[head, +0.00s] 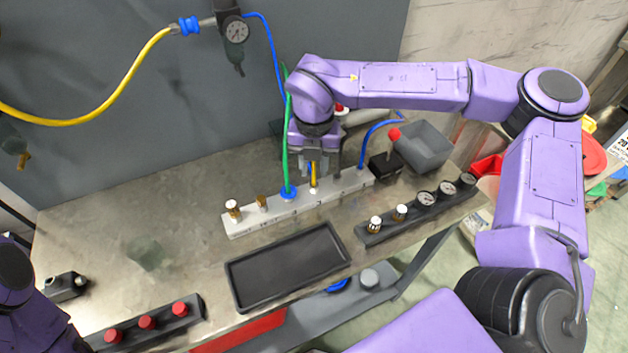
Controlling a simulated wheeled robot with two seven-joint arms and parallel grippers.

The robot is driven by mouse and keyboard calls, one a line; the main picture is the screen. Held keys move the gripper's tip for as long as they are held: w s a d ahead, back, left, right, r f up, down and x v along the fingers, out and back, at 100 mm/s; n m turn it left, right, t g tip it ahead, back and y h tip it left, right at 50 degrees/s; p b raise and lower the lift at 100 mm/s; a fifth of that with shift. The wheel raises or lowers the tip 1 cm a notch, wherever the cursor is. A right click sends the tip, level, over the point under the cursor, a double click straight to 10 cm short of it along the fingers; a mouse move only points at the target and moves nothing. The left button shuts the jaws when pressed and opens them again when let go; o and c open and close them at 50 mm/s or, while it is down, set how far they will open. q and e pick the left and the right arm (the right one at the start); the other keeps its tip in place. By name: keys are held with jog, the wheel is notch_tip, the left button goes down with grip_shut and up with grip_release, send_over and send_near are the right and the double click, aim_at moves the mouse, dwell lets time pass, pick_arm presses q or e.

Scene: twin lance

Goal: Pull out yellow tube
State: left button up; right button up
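A short length of yellow tube (313,174) shows at the white manifold block (262,219), just above a fitting near the block's middle. My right gripper (317,172) points down over this spot, with its fingers around or just behind the tube. The gripper hides the tube's upper part, and I cannot tell if the fingers are closed on it. Another yellow tube (120,92) curves from a blue fitting by the gauge at the wall to the left edge. Part of my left arm shows at the lower left, but its gripper is not in view.
A green tube (287,140) rises from the block just left of the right gripper, and a blue tube (372,133) stands to its right. A black tray (288,268), a gauge strip (420,208) and a red-knobbed strip (147,323) lie in front. The table's left middle is mostly clear.

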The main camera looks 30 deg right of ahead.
jog(key=shift+w, duration=0.1)
grip_shut()
jog(key=shift+r, duration=0.15)
jog(key=shift+r+p, duration=0.35)
jog(key=shift+p, duration=0.1)
jog(key=shift+r, duration=0.2)
jog(key=shift+r+p, duration=1.75)
jog(key=shift+r, duration=0.05)
jog(key=shift+f, duration=0.1)
